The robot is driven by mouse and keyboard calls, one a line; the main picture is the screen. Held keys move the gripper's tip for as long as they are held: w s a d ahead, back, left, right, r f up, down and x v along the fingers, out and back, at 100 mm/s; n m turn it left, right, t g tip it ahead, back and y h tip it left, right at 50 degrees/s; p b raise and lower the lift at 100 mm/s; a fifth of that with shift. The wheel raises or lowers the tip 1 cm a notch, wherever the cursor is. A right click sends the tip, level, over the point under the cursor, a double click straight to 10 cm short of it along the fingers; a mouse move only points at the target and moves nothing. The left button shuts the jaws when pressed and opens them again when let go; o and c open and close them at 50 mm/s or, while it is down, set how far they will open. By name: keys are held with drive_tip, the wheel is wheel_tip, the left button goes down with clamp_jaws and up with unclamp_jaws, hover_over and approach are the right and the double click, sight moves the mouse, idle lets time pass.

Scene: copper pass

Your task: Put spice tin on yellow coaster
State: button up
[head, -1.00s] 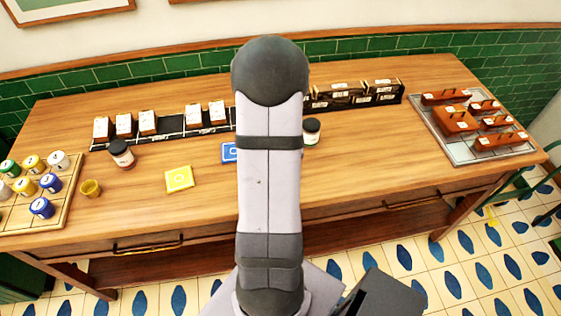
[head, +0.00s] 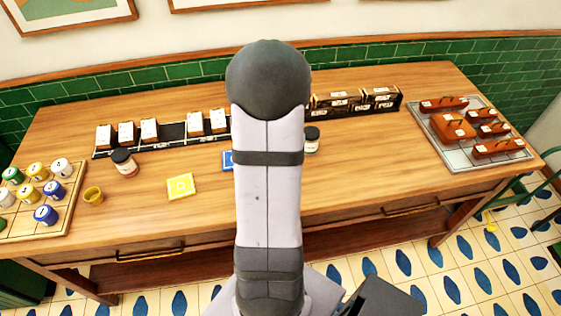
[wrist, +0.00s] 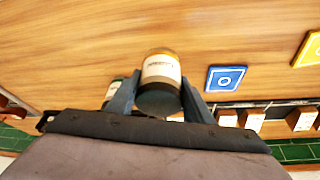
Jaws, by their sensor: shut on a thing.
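My gripper (wrist: 158,98) is shut on the spice tin (wrist: 161,68), a round container with a pale label, a dark end towards me and a brown far end. My arm hides the tin and gripper in the head view. I cannot tell whether the tin touches the table. The yellow coaster (head: 181,186) lies bare on the table, left of my arm in the head view. Its edge shows at the far right of the wrist view (wrist: 309,50), apart from the tin.
A blue coaster (wrist: 226,78) lies between the tin and the yellow coaster. Dark-lidded jars stand left (head: 124,161) and right (head: 311,141) of my arm. Racks (head: 172,133) line the back.

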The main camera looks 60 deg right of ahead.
drive_tip(key=shift+r+b, duration=0.45)
drive_tip(key=shift+r, duration=2)
